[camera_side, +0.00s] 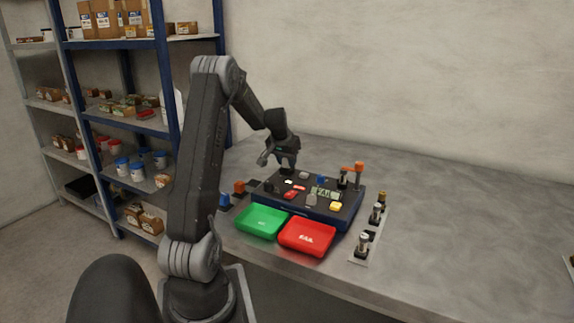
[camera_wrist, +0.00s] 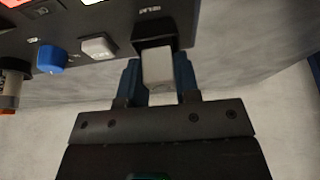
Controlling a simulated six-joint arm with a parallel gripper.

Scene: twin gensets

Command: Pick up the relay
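The relay (camera_wrist: 158,68), a small pale grey block, sits in a black socket at the edge of the dark panel (camera_wrist: 112,22) in the wrist view. My gripper (camera_wrist: 158,75) has one blue finger on each side of it. The fingers are very close to its sides, and I cannot tell whether they touch it. In the side view my gripper (camera_side: 287,165) points down at the back left of the blue-edged test panel (camera_side: 298,209). There the relay is hidden or too small to make out.
A white button (camera_wrist: 98,47) and a blue knob (camera_wrist: 51,58) are near the relay. A green tray (camera_side: 262,222) and a red tray (camera_side: 307,236) stand in front of the panel.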

